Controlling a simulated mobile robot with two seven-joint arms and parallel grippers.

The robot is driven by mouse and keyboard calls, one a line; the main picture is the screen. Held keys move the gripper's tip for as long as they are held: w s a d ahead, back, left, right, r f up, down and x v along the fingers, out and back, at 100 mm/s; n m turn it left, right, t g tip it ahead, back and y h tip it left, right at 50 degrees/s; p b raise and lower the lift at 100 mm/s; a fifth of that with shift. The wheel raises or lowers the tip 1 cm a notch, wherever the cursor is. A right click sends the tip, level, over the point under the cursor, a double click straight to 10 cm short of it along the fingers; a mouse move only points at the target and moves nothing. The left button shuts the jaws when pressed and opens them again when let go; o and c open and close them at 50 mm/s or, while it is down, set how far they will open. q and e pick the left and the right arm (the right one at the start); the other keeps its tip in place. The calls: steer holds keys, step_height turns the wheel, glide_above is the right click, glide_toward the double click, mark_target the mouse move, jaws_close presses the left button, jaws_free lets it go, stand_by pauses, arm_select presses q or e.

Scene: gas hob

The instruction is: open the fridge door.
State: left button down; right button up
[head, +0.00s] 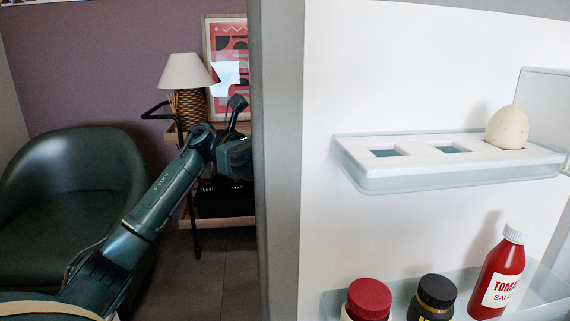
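The fridge door stands open, with its white inner face (420,75) filling the right half of the head view. Its grey edge (282,180) runs upright near the middle. My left arm reaches up from the lower left to that edge. The wrist end of my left gripper (236,155) shows just left of the edge, and its fingers are hidden behind the door. I cannot tell whether they touch the door or are open or shut. My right gripper is not in view.
The door carries an egg rack (400,180) with one egg (507,127). A lower shelf holds a red sauce bottle (501,271), a red-capped jar (368,298) and a black-capped jar (436,291). A green armchair (75,165) and a cart with a lamp (187,72) stand left.

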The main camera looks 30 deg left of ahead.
arm_select(q)
steer(key=shift+w+a, duration=0.2)
steer(key=shift+w, duration=0.1)
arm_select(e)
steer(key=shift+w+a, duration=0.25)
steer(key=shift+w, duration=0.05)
arm_select(q)
steer(key=c, duration=1.4)
jaws_free()
steer(key=shift+c, duration=0.2)
steer(key=shift+a, duration=0.1)
steer(key=a+p, duration=0.2)
steer(key=a, duration=1.1)
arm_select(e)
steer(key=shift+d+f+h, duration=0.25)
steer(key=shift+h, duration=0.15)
